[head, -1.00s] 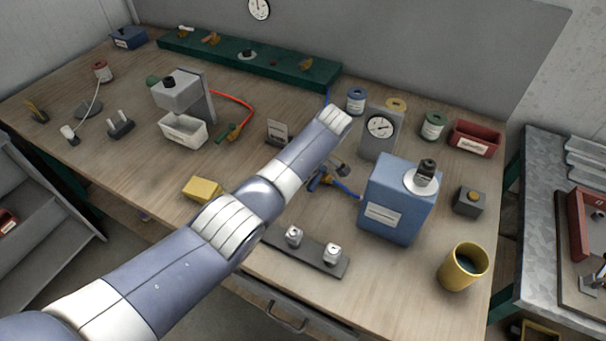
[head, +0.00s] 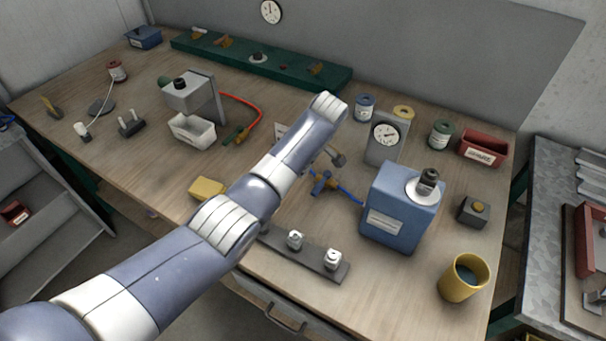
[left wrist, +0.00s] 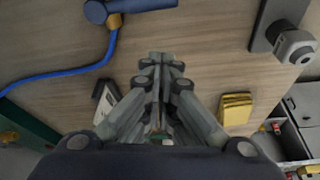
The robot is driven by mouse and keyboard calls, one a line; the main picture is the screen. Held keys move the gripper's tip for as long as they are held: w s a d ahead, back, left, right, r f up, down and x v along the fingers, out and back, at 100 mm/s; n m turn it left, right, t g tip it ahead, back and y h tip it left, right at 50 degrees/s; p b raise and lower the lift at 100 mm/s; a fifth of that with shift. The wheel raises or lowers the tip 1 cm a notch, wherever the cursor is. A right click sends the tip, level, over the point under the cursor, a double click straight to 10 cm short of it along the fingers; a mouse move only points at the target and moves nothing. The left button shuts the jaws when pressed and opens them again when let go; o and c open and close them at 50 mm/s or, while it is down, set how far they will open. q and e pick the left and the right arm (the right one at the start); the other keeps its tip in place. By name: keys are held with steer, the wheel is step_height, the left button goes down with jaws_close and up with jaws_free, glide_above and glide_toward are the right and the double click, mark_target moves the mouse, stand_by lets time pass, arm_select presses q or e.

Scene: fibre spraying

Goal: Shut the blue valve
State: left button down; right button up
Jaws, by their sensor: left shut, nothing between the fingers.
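The blue valve (head: 322,184) lies on the workbench, joined by a blue hose to the blue box (head: 402,212). In the left wrist view the valve (left wrist: 122,10) is at the top edge, partly cut off, with a brass fitting and the blue hose beside it. My left gripper (head: 337,158) is just beyond the valve in the head view, partly hidden by my forearm. In the left wrist view its fingers (left wrist: 162,60) are together, empty and apart from the valve. The exact turn of the valve's handle is hard to tell. My right gripper is out of view.
A yellow block (head: 207,188) and a dark rail with white knobs (head: 310,256) lie near the front edge. A gauge stand (head: 385,140) is behind the blue box, and a yellow cup (head: 463,278) is at right. A red hose (head: 250,103) runs at left.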

arm_select(q)
steer(key=b+v, duration=0.1)
steer(key=v, duration=0.5)
steer(key=shift+w, duration=0.15)
steer(key=shift+a, duration=0.1)
